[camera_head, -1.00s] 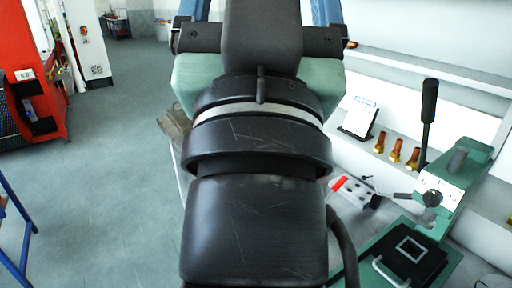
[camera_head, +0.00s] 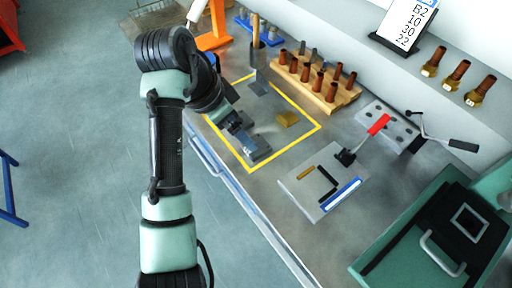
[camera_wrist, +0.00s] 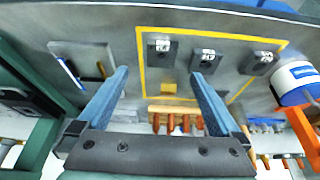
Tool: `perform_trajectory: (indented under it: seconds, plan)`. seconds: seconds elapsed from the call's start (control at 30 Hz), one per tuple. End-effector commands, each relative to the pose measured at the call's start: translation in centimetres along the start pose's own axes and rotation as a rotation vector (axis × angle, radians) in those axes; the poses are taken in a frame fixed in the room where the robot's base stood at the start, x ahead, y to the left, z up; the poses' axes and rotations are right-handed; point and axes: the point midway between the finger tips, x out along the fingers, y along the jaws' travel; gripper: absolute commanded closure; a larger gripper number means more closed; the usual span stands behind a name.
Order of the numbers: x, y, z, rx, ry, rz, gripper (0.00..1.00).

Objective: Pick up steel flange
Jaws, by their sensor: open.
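Three grey metal pieces with dark centres and white tags lie in a row inside a yellow outline in the wrist view: a left one (camera_wrist: 160,50), a middle one (camera_wrist: 206,61) and a right one (camera_wrist: 258,63). One of them may be the steel flange; I cannot tell which. My gripper (camera_wrist: 160,76) is open and empty, its two blue fingers spread above the bench, with the left piece showing beyond and between the fingertips. In the head view my arm reaches over the outlined area and partly hides the pieces.
A yellow-brass block (camera_head: 287,118) lies inside the outline. A wooden rack (camera_head: 318,86) of copper-coloured pieces stands behind it. An orange stand (camera_head: 213,30) is at the far left end.

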Motion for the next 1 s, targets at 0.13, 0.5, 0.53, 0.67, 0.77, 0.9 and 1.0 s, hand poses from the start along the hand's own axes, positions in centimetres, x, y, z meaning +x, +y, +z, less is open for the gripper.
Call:
perform_trajectory:
  seconds: [0.13, 0.5, 0.53, 0.67, 0.77, 0.9, 1.0]
  plan:
    - [2.6, 0.0, 0.0, -0.004, -0.001, 0.000, 0.00]
    - [6.1, -0.1, -0.3, -0.003, -0.002, -0.001, 0.00]
    - [6.6, -0.1, -0.3, -0.003, -0.002, -0.002, 0.00]
    - [8.5, -0.2, -0.3, -0.004, -0.001, -0.002, 0.00]
    - [9.2, -0.2, -0.3, -0.003, -0.001, -0.004, 0.00]
    - [9.3, -0.2, -0.4, -0.003, 0.000, -0.005, 0.00]
    - [9.3, -0.2, -0.4, -0.003, 0.000, -0.005, 0.00]
